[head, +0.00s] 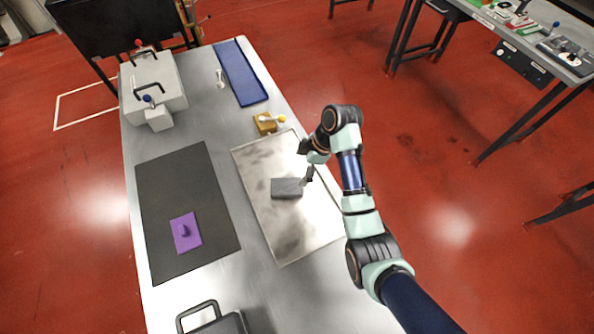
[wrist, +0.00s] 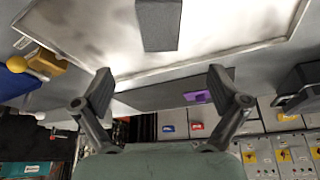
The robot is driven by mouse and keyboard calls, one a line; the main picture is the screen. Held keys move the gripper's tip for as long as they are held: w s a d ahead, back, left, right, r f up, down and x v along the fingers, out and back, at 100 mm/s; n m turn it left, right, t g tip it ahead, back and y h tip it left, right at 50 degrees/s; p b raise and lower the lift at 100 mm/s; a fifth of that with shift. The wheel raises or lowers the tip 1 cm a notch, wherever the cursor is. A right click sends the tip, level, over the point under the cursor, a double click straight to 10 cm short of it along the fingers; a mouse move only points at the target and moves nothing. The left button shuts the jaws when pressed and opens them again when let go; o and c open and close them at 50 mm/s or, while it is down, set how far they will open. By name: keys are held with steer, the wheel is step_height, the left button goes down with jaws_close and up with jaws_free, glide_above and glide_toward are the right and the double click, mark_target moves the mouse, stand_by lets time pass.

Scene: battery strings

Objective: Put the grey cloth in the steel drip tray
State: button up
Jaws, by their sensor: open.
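The grey cloth (head: 286,188), a small flat rectangle, lies on the steel drip tray (head: 300,232) near its middle. In the wrist view the cloth (wrist: 158,25) shows at the top centre, on the bare metal of the tray (wrist: 235,22). My gripper (head: 307,178) is at the right end of the cloth in the head view. In the wrist view my gripper (wrist: 160,90) has its two fingers wide apart with nothing between them, and the cloth lies apart from the fingertips. The exact height of the fingers above the tray is hard to tell.
A dark mat (head: 165,185) with a purple cloth (head: 186,232) lies left of the tray. A yellow block (head: 265,123) stands at the tray's far edge. A blue mat (head: 240,75) and a pale box with handles (head: 150,85) are farther back. A dark handled object (head: 215,322) is near the front.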

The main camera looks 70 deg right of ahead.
stand_by(0.4)
steer(key=w+a+r+m+t+h, duration=0.1)
steer(key=w+a+r, duration=0.2)
steer(key=w+a, duration=0.4)
steer(key=w+a+r+t+h, duration=0.1)
steer(key=w+a+r, duration=0.25)
steer(key=a, duration=0.65)
steer(key=w+a+r+m+t+h, duration=0.1)
steer(key=w+a+r+t, duration=0.15)
steer(key=w+a, duration=0.45)
steer(key=s+a+r+m+t, duration=0.1)
steer(key=s+a+r+t, duration=0.1)
steer(key=a+r, duration=0.3)
steer(key=s+a+r+t+y, duration=0.1)
steer(key=a+r, duration=0.4)
steer(key=a, duration=0.8)
steer(key=shift+s+r+m+t+y, duration=0.2)
steer(key=shift+s+m+t+y, duration=0.1)
steer(key=shift+s+m+t, duration=0.15)
